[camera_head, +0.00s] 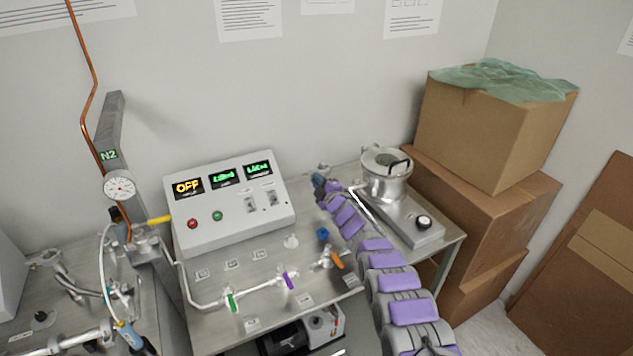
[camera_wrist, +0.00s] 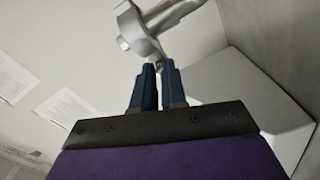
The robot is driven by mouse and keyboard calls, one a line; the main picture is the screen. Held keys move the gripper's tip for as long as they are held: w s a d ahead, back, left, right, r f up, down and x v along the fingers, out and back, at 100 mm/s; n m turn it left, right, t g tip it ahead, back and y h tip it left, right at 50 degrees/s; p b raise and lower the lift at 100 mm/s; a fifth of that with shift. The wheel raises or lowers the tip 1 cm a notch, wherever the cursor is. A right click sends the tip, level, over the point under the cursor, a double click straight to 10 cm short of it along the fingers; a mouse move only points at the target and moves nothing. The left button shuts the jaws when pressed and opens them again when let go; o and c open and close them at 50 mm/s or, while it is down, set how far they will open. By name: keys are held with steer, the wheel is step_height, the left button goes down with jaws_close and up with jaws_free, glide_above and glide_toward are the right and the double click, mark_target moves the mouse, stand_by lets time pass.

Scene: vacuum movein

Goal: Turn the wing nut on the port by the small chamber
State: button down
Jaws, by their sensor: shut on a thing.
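The small chamber (camera_head: 386,188) is a silver metal pot with a lid and a black handle, at the back right of the bench. My gripper (camera_head: 319,182) is just left of it, at a small metal port (camera_head: 323,168). In the wrist view, my gripper's two blue fingers (camera_wrist: 158,68) point up and are close together. Their tips are at the lower end of a silver clamp ring (camera_wrist: 134,28) on the port's tube (camera_wrist: 172,14). They are shut on the wing nut, which is mostly hidden between the tips.
A control box (camera_head: 232,205) with lit displays stands left of my arm. Pipes with green, purple and orange valve handles (camera_head: 337,259) run along the bench front. Cardboard boxes (camera_head: 485,135) are stacked at right.

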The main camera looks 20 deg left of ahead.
steer(key=m, duration=0.3)
steer(key=shift+w+d+f+m, duration=0.1)
steer(key=shift+d+f+m, duration=0.2)
steer(key=shift+f+m, duration=0.1)
steer(key=shift+f, duration=0.1)
stand_by(0.8)
steer(key=c, duration=1.5)
jaws_free()
steer(key=shift+a, duration=0.1)
steer(key=shift+a+r, duration=0.1)
steer(key=shift+r, duration=0.2)
